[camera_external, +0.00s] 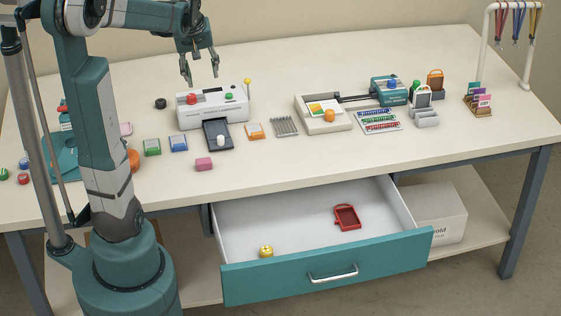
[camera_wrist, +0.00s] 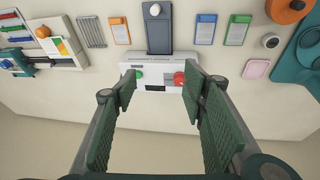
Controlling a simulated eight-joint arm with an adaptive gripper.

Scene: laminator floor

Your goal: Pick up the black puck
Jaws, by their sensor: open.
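The black puck (camera_external: 160,103) lies flat on the table in the external view, just left of the white laminator (camera_external: 212,105). I cannot make out the puck in the wrist view, where my fingers cover part of the table. My gripper (camera_external: 200,77) hangs above and behind the laminator, fingers pointing down, apart and empty. It is to the right of the puck and well above it. In the wrist view my gripper (camera_wrist: 160,97) frames the laminator (camera_wrist: 152,78) with its red and green knobs between the open fingers.
A yellow-topped pin (camera_external: 247,83) stands at the laminator's right. A dark tray (camera_external: 218,136) extends from its front. The teal drawer (camera_external: 325,272) is open below. The table behind the laminator is clear.

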